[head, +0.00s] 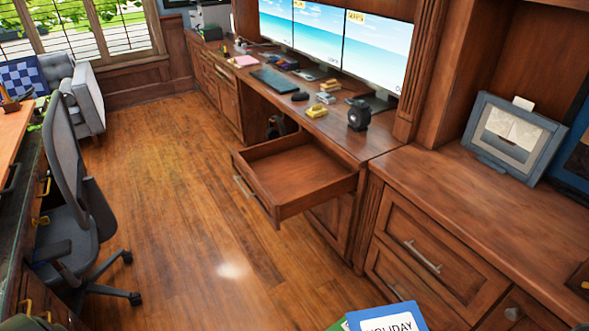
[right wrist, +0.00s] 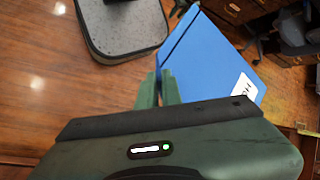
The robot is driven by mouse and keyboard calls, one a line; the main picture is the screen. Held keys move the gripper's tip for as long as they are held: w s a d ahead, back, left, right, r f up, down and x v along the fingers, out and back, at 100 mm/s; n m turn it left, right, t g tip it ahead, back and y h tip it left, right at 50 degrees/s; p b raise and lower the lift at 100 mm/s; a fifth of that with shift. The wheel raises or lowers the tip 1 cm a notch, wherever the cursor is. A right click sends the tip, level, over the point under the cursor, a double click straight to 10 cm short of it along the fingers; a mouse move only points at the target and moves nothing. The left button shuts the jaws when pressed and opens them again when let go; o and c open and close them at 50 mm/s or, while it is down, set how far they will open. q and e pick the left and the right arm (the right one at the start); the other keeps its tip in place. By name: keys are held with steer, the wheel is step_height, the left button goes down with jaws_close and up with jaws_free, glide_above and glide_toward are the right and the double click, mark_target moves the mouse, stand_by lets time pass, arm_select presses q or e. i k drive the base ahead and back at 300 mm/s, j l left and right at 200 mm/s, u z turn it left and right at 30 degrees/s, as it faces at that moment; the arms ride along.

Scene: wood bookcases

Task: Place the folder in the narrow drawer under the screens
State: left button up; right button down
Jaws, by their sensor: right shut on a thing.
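A blue folder (head: 390,322) with a white label reading "HOLIDAY" shows at the bottom edge of the head view, mostly cut off. In the right wrist view the folder (right wrist: 215,60) extends up and right from my right gripper (right wrist: 164,77), whose green fingers are shut on its edge. The narrow drawer (head: 290,168) under the screens (head: 335,38) is pulled out and looks empty. The folder is in front of the drawer and apart from it, toward the bottom of the head view. My left gripper is not in view.
The desktop above the drawer holds a keyboard (head: 275,80), a black tape dispenser (head: 358,115) and small items. A cabinet (head: 430,240) with closed drawers stands right of the open drawer. An office chair (head: 75,190) stands at left. The wood floor between is clear.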

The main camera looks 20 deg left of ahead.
mark_target(285, 168)
steer(key=i+j, duration=0.2)
steer(key=j, duration=0.2)
steer(key=i+j, duration=0.2)
steer(key=j, duration=0.2)
steer(key=i+j, duration=0.2)
steer(key=j, duration=0.2)
steer(key=i+j, duration=0.2)
steer(key=j, duration=0.2)
steer(key=i+j, duration=0.2)
steer(key=j, duration=0.2)
steer(key=i+j, duration=0.2)
steer(key=j, duration=0.2)
steer(key=i+j, duration=0.2)
steer(key=j, duration=0.2)
steer(key=i+j, duration=0.2)
steer(key=j, duration=0.2)
